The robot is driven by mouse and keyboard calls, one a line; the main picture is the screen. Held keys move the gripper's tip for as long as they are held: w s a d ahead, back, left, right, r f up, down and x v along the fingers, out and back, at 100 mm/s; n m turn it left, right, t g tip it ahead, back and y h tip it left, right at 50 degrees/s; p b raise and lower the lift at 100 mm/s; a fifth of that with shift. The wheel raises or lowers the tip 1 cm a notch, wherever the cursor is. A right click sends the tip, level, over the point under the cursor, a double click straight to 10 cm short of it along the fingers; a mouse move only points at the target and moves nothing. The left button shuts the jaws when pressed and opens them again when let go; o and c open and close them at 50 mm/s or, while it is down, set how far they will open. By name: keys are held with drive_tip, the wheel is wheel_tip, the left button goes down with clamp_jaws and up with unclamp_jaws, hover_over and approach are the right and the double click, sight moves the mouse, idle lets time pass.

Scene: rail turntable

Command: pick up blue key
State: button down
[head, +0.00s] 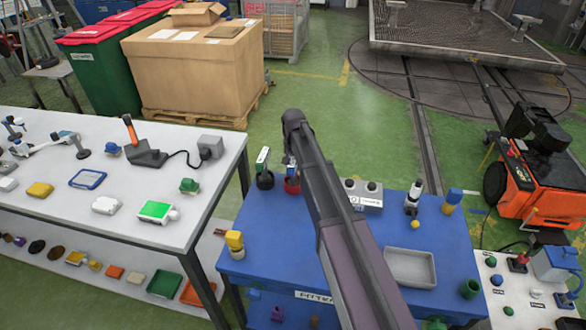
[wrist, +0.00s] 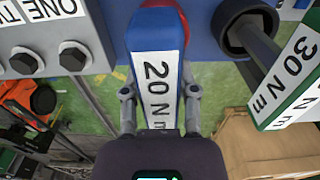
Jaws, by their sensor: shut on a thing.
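The blue key (wrist: 157,65) has a white label reading "20 N m" and fills the middle of the wrist view. My gripper (wrist: 160,92) is shut on it, with one finger on each side. The key's far end is at a red holder (wrist: 165,4) at the top of that view; I cannot tell whether it is still inside. In the head view the red holder (head: 292,187) stands on the blue table (head: 270,240), and my arm largely hides the gripper and the key.
A green key (wrist: 292,75) labelled "30 N m" stands close by at a black holder (wrist: 245,25). A grey box (head: 366,198) with black knobs is on the other side. A grey tray (head: 409,267) lies nearer. A white table (head: 120,215) with tools stands left.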

drive_tip(key=shift+r, duration=0.15)
wheel_tip(320, 180, up, 10)
drive_tip(key=p, duration=1)
idle(0.7)
wheel_tip(320, 180, down, 3)
drive_tip(key=b, duration=0.2)
drive_tip(key=shift+b, duration=0.4)
